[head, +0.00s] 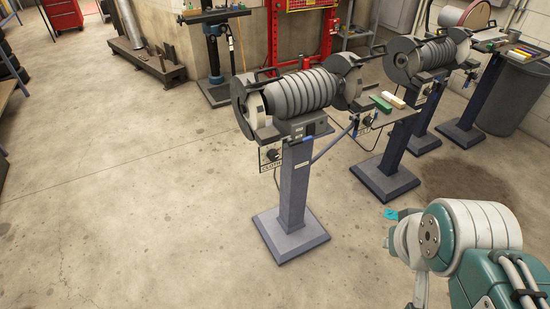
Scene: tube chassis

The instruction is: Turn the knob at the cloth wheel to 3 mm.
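The nearest bench machine stands on a grey-blue pedestal in the middle of the head view. A plate reading what looks like "CLOTH" (271,167) hangs below its left wheel. A small dark round knob (273,155) sits on this plate; its pointer and any mm marks are too small to read. The wheel above it (256,108) is pale, inside a dark guard. My arm shows at the lower right, well apart from the machine and the knob. I can make out no gripper fingers.
Similar machines on pedestals (388,175) stand in a row behind to the right. A grey bin (513,92) stands at the far right. The floor in front and left is clear.

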